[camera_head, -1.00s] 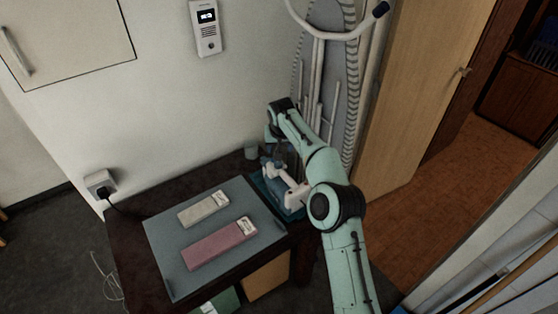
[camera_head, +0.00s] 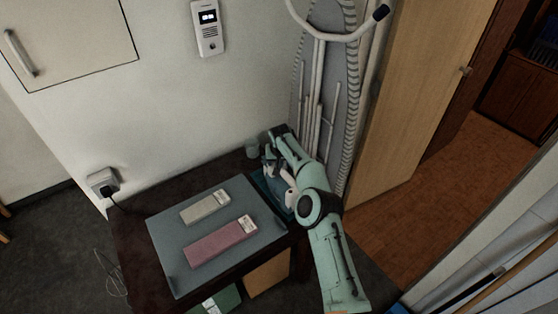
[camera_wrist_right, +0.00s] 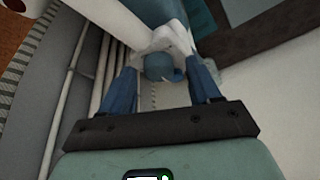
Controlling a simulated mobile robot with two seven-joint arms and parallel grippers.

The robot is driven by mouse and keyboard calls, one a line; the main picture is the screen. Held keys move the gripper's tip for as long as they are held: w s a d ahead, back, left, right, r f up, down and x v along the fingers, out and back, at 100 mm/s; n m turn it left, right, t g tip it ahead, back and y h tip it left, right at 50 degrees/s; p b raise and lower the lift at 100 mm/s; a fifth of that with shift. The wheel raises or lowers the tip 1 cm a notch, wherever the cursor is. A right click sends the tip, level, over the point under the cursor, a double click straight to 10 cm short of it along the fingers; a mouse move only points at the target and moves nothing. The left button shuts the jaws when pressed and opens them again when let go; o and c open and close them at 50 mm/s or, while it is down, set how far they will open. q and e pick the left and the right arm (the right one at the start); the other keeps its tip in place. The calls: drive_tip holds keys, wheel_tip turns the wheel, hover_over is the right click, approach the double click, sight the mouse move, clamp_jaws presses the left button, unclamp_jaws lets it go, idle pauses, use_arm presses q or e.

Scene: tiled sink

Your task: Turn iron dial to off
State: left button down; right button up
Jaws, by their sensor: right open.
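The iron (camera_head: 291,198) stands on a dark teal stand at the back right of the table. It is pale with blue parts, and my right arm hides much of it in the head view. In the right wrist view, the pale iron body (camera_wrist_right: 168,37) is ahead, with a round blue dial-like part (camera_wrist_right: 160,67) in front of it. My right gripper (camera_wrist_right: 162,76) is open, with one blue finger on each side of that blue part. I cannot tell whether the fingers touch it. In the head view, the right gripper (camera_head: 268,158) points down by the iron. My left gripper is not in view.
A grey mat (camera_head: 173,262) on the dark table (camera_head: 135,239) holds a beige box (camera_head: 204,207) and a pink box (camera_head: 222,241). The ironing board (camera_head: 330,90) leans close behind my right arm.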

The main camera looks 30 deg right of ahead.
drive_tip(key=shift+s, duration=0.1)
drive_tip(key=c, duration=1.1)
drive_tip(key=shift+o, duration=0.3)
drive_tip(key=shift+n, duration=0.3)
drive_tip(key=shift+d+n+y, duration=0.2)
drive_tip(key=shift+n+y, duration=0.3)
drive_tip(key=shift+n, duration=0.65)
drive_tip(key=shift+d+n+y, duration=0.15)
drive_tip(key=shift+n+y, duration=0.35)
drive_tip(key=shift+n, duration=0.65)
drive_tip(key=shift+s+f+n, duration=0.1)
drive_tip(key=shift+n, duration=0.2)
drive_tip(key=shift+a, duration=0.1)
